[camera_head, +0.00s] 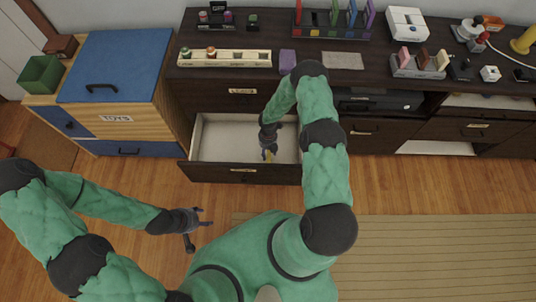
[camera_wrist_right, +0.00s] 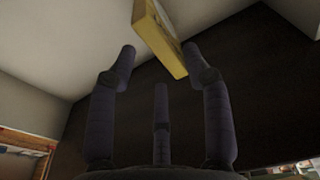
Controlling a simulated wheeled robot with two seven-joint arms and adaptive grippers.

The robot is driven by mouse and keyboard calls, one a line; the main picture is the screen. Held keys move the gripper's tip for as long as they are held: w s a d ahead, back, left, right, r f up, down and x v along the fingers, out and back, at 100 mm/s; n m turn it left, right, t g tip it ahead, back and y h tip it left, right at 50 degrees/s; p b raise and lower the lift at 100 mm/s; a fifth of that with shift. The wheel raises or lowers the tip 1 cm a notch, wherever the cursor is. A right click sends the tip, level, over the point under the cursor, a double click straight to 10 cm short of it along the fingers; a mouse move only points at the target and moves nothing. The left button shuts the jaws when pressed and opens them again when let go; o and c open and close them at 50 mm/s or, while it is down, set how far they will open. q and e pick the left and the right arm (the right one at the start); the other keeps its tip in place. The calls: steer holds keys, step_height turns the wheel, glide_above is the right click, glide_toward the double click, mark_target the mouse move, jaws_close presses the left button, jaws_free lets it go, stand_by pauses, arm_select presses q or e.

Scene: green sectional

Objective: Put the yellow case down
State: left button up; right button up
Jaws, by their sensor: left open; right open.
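The yellow case (camera_wrist_right: 160,38) shows in the right wrist view just past the fingertips, tilted, with one end close to the right-hand finger. I cannot tell whether they touch. In the head view only a small yellow bit of it (camera_head: 268,157) shows at my right gripper (camera_head: 268,148). That gripper points down inside the open drawer (camera_head: 218,140); in the right wrist view its fingers (camera_wrist_right: 160,62) are spread. The drawer is pale inside with a dark front. My left gripper (camera_head: 200,224) is open and empty over the wooden floor, in front of the drawer.
A dark cabinet (camera_head: 225,80) above the drawer carries a long pale tray (camera_head: 225,58), a purple block (camera_head: 287,60) and a grey mat (camera_head: 342,60). A blue and wooden toy chest (camera_head: 118,70) stands left of the drawer. A striped rug (camera_head: 440,250) lies at lower right.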

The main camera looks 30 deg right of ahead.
step_height(320, 180, up, 7)
steer(key=p, duration=0.2)
steer(key=shift+w+d+r, duration=0.2)
steer(key=shift+w, duration=0.15)
